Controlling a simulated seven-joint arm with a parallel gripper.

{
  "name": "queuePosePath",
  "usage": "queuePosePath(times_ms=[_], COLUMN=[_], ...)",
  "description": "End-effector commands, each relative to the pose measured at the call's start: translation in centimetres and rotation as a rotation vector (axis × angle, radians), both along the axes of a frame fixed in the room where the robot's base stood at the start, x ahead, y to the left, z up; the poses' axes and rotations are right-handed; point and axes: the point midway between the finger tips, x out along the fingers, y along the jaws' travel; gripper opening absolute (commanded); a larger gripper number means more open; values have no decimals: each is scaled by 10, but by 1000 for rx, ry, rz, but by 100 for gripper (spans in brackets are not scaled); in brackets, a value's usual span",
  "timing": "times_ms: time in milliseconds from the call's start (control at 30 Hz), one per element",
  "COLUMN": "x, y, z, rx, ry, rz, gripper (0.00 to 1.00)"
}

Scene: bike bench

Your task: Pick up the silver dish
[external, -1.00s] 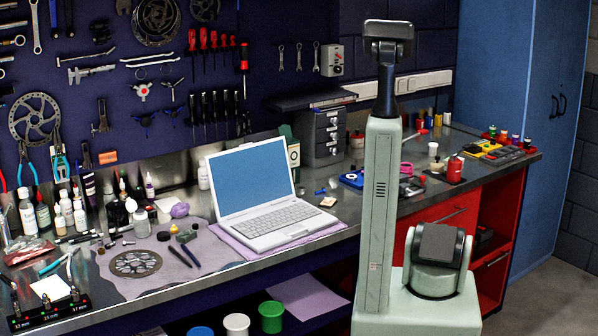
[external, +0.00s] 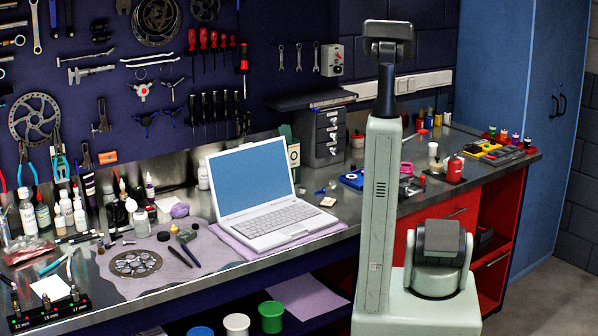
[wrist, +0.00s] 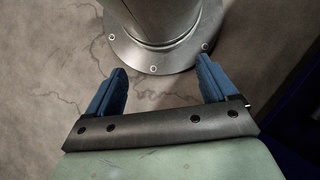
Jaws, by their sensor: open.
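A round silver piece (external: 135,263) with a dark openwork pattern or small parts inside lies on the lilac mat at the front left of the bench in the external view. It is the most dish-like silver thing in sight, but I cannot tell for sure that it is the dish. My gripper (wrist: 161,90) shows in the wrist view with its two blue fingers wide apart and nothing between them. It points down over bare concrete floor, away from the bench top. In the external view its fingers are not visible. The dish is not in the wrist view.
A white laptop (external: 262,200) stands open mid-bench. Bottles (external: 60,209) crowd the back left, and a black socket holder (external: 50,312) is at the front left corner. A bolted round metal foot (wrist: 155,52) stands on the floor ahead of my fingers.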

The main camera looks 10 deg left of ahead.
Motion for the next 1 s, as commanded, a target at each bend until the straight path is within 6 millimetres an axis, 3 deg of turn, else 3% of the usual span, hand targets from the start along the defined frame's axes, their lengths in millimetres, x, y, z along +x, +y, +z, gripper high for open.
queuePosePath(times_ms=[67, 500, 767, 867, 1000], x=[0, 0, 2, 17, 75], y=[0, 0, 0, 1, -2], z=[0, 0, -1, -6, -20], rx=[-1, -1, 0, 15, 59], ry=[0, 0, -4, -38, -173], rz=[-1, -1, -5, -35, -148], gripper=[79, 37, 36, 36, 36])
